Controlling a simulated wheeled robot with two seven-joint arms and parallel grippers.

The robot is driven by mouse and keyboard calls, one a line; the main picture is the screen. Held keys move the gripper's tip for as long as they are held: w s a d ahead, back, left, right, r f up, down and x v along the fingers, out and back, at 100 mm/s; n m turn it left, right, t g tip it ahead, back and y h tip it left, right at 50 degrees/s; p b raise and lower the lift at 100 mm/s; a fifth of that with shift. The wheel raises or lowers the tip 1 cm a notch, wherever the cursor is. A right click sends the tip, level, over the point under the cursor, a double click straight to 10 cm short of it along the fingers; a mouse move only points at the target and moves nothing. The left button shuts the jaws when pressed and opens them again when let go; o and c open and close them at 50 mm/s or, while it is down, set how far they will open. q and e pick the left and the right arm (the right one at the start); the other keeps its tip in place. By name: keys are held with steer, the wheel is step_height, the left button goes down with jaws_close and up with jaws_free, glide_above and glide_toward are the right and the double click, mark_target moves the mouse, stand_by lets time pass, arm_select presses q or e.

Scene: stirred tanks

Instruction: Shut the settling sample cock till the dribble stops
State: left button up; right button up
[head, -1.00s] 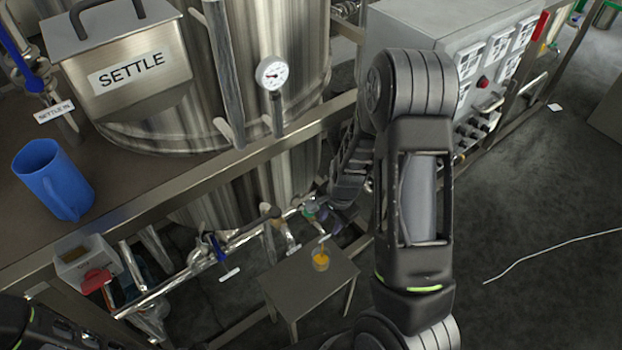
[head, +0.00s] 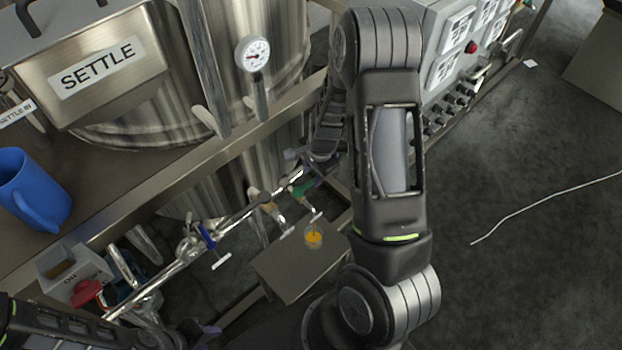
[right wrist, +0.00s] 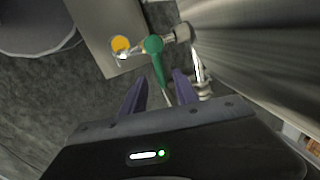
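The cock with a green lever (head: 302,188) sits on the pipe run below the SETTLE tank. In the right wrist view the green lever (right wrist: 155,52) points back between my fingers. A small beaker of orange liquid (head: 313,237) stands on a low stand (head: 290,272) below the spout; it also shows in the right wrist view (right wrist: 120,44). I cannot make out a dribble. My right gripper (right wrist: 158,88) is open, its purple fingers on either side of the lever's end, with gaps visible. My left gripper (head: 207,330) is at the bottom edge, mostly hidden.
The SETTLE tank (head: 265,40) stands behind a frame rail. A blue-levered valve (head: 207,236) and a tan-handled one (head: 262,197) are left of the green cock. A blue jug (head: 32,190) stands on the deck. A control box (head: 450,50) is at upper right.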

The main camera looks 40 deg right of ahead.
mark_target(310, 182)
steer(key=shift+w+f, duration=0.2)
steer(key=shift+f, duration=0.8)
steer(key=shift+w+f, duration=0.2)
steer(key=shift+f, duration=0.75)
jaws_close()
